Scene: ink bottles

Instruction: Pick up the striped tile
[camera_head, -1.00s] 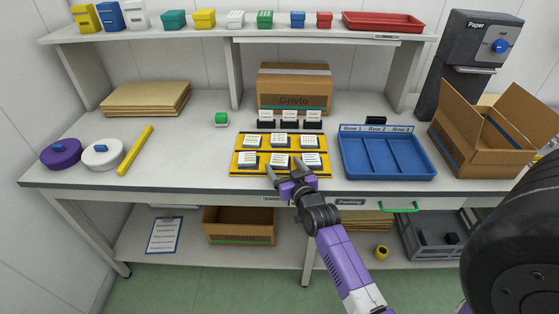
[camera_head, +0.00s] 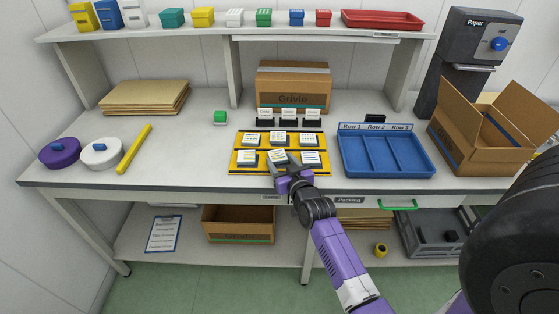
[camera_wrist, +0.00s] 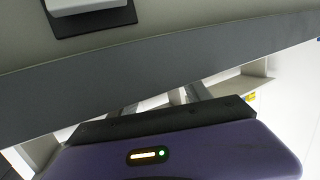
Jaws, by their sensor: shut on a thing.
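Six small white tiles with printed marks stand in two rows on a yellow and black rack (camera_head: 236,169) in the middle of the bench. My gripper (camera_head: 282,164) is at the front edge of the rack, shut on the front-row middle tile (camera_head: 277,156). This tile looks slightly tilted and raised compared with its neighbours, the front left tile (camera_head: 249,157) and the front right tile (camera_head: 310,157). The marks are too small to tell surely which tile is striped. In the wrist view, the purple gripper body (camera_wrist: 190,155) fills the bottom.
A blue tray (camera_head: 360,158) with three lanes lies right of the rack, and an open carton (camera_head: 470,150) beyond it. Small black stands with white cards (camera_head: 289,115) are behind the rack.

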